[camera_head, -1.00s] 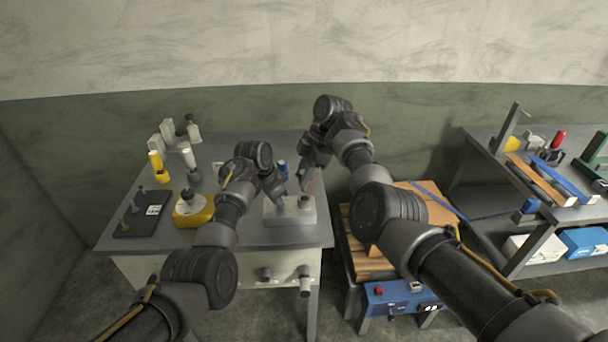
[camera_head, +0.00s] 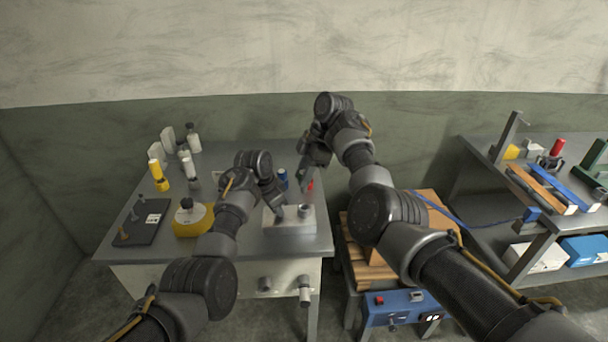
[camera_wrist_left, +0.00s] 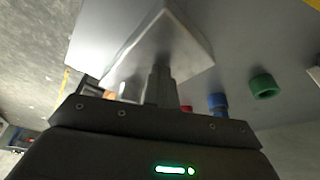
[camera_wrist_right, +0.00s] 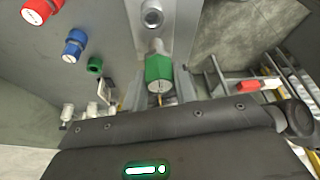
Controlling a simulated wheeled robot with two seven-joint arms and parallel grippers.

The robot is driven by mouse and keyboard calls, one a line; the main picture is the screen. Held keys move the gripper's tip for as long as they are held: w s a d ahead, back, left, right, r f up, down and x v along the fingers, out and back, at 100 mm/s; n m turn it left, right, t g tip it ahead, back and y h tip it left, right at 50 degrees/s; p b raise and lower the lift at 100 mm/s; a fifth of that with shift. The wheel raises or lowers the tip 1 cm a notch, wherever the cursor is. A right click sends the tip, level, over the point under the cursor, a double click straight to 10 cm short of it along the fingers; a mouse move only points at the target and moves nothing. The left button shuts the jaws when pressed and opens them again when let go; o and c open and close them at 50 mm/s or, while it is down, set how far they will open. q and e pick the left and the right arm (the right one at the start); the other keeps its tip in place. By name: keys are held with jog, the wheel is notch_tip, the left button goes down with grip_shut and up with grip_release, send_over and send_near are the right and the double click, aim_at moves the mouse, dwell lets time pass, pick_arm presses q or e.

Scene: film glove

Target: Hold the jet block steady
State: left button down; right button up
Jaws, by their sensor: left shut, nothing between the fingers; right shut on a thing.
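The jet block (camera_head: 292,226) is a pale grey block on the front right of the grey workbench, with a round socket (camera_wrist_right: 152,14) on its top. My left gripper (camera_head: 279,209) is shut and empty, its fingertips at the block's top left of the socket. In the left wrist view the closed fingers meet the block's face (camera_wrist_left: 172,38); whether they press is unclear. My right gripper (camera_head: 304,186) is shut on a green cylinder (camera_wrist_right: 159,69), held above and behind the socket, apart from the block. The head view hides the green cylinder.
A red cap (camera_wrist_right: 42,11), a blue cap (camera_wrist_right: 75,45) and a green ring (camera_wrist_right: 95,65) stand behind the block. A wooden-topped stand (camera_head: 362,262) is right of the bench.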

pick_arm(q)
jog(key=shift+r, duration=0.25)
jog(key=shift+w+r, duration=0.1)
jog(key=shift+r, duration=1.95)
jog(key=shift+r, duration=0.15)
notch_tip(320, 180, up, 3)
jog(key=shift+f, duration=0.1)
jog(key=shift+f, duration=0.1)
notch_tip(320, 180, down, 7)
jog(key=shift+f, duration=0.45)
